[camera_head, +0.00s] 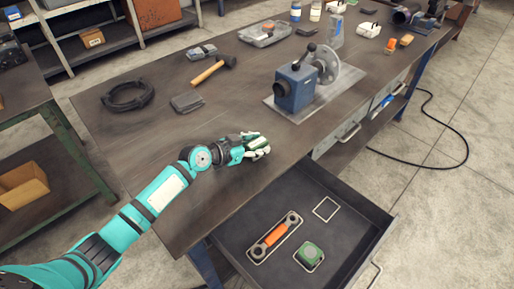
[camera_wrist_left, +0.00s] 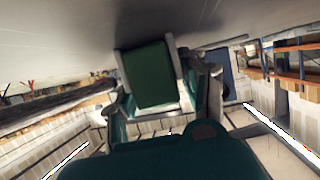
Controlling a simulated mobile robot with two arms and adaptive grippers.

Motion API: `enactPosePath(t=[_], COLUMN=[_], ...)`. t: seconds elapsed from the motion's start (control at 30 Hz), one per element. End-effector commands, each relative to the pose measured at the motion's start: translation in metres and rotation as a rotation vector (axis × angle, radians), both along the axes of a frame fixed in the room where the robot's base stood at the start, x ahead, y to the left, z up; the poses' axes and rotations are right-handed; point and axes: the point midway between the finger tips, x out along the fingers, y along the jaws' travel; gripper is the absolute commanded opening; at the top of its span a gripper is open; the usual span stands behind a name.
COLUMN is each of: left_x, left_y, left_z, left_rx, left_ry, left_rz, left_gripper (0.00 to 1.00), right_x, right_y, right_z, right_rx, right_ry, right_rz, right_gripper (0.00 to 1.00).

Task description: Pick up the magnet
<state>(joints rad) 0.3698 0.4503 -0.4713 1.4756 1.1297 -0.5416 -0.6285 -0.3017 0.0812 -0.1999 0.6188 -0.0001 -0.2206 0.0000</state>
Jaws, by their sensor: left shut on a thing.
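The magnet (camera_wrist_left: 152,74) shows large between the fingers in the left wrist view. In the head view the fingers cover much of it. It is held near the bench top; I cannot tell whether it touches the top. My right gripper is not in view.
The open drawer (camera_head: 345,245) holds an orange-handled tool (camera_head: 274,236), a green tape measure (camera_head: 310,254) and an empty outlined slot. A blue flanged machine (camera_head: 295,88), a hammer (camera_head: 212,70), a grey box (camera_head: 187,102) and a black ring (camera_head: 127,96) stand on the bench.

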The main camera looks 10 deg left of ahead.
Motion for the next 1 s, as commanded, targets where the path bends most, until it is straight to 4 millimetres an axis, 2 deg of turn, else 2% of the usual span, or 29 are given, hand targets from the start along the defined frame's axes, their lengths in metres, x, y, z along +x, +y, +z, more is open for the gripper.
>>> enactPosePath(t=[0.03,0.2,0.23,0.63,0.77,0.9,1.0], left_x=[0.0,0.0,0.0,0.001,0.001,0.001,-0.015], left_y=[0.0,0.0,0.0,0.0,0.0,0.0,-0.019], left_z=[0.0,0.0,0.0,0.007,0.018,0.039,0.039], left_rx=[0.0,0.0,0.0,-0.002,-0.001,0.0,-0.003], left_ry=[0.0,0.0,0.0,-0.005,-0.007,-0.01,-0.003], left_rz=[0.0,0.0,0.0,0.001,-0.001,-0.001,-0.005], left_gripper=[0.23,0.01,0.0,0.0,0.0,0.0,0.0], right_x=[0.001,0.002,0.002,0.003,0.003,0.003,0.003], right_y=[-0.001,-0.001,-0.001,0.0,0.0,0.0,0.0], right_z=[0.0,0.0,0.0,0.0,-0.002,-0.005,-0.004], right_rx=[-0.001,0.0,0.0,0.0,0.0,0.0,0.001], right_ry=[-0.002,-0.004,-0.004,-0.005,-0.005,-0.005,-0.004], right_rz=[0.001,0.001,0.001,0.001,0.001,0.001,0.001], right_gripper=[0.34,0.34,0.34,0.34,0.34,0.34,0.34])
